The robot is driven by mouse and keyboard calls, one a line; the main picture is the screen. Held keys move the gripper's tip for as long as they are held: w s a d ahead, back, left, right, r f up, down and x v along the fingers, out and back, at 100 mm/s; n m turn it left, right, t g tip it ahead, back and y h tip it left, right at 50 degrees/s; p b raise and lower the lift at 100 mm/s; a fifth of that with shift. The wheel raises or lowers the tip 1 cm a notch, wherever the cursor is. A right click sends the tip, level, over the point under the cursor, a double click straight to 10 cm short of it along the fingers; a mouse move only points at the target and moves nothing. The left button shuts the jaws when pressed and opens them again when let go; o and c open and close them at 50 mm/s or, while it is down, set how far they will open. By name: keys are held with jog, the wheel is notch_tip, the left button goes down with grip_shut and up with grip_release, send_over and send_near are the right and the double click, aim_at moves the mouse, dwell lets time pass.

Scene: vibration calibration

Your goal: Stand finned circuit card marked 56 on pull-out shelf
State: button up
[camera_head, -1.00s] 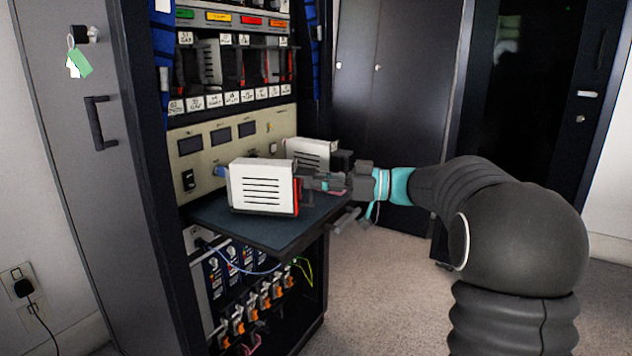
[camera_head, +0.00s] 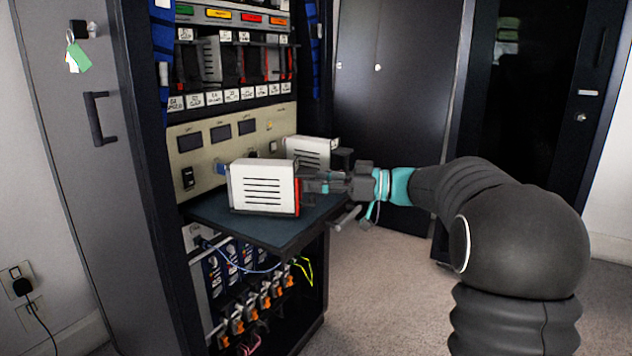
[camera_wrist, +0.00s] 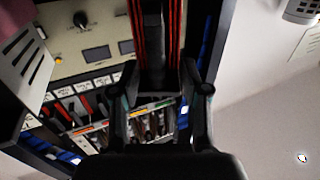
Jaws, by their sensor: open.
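A white slotted card unit (camera_head: 262,187) with a red edge stands upright at the front of the dark pull-out shelf (camera_head: 235,230). A second white slotted unit (camera_head: 312,150) stands behind it. No number 56 can be read on either. My gripper (camera_head: 316,183) is at the right side of the front unit, above the shelf, and its fingertips are partly hidden. In the wrist view my gripper (camera_wrist: 160,75) is open, with a dark, red-edged piece (camera_wrist: 160,30) between and beyond the fingers. I cannot tell whether they touch. A white slotted face (camera_wrist: 22,65) shows at upper left.
The rack holds a card row (camera_head: 235,62) with a label strip above the shelf, and a cream panel (camera_head: 228,138) with small displays behind it. Cables and orange-tipped connectors (camera_head: 262,305) sit below. The floor (camera_head: 375,270) right of the rack is clear.

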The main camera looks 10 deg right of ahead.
jog(key=shift+d, duration=0.15)
jog(key=v, duration=1.1)
jog(key=shift+d, duration=0.4)
